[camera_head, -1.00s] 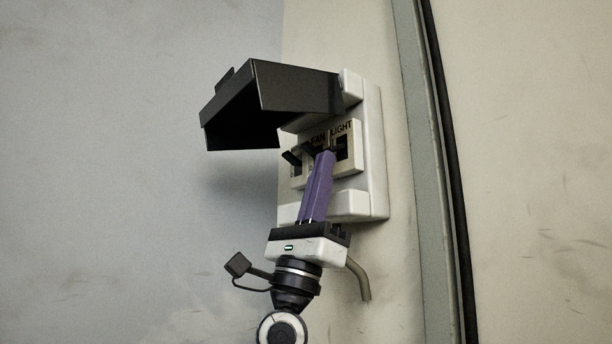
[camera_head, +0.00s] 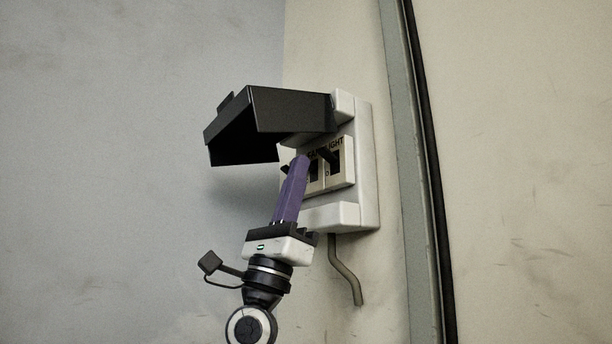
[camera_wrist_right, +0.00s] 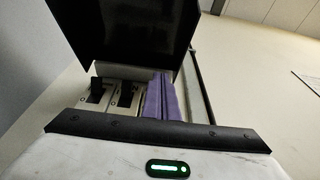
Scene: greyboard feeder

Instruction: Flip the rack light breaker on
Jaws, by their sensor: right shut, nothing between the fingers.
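The breaker box (camera_head: 366,165) is a white housing on the wall with its black cover (camera_head: 290,110) raised. Its panel carries FAN and LIGHT lettering. The black light breaker lever (camera_head: 329,156) is at the right, under LIGHT, and appears to sit in the upper part of its slot. My right gripper (camera_head: 299,160) has purple fingers, shut and empty, left of that lever and apparently in front of the panel. It hides part of the fan side. In the right wrist view the fingers (camera_wrist_right: 161,97) stand right of two black levers (camera_wrist_right: 97,90); a third may be hidden. The left gripper is out of view.
The raised cover (camera_wrist_right: 130,35) overhangs the panel close above my fingertips. A grey cable (camera_head: 345,272) runs down from the box. A grey post with a dark strip (camera_head: 415,150) stands right of the box. Room to the left is clear.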

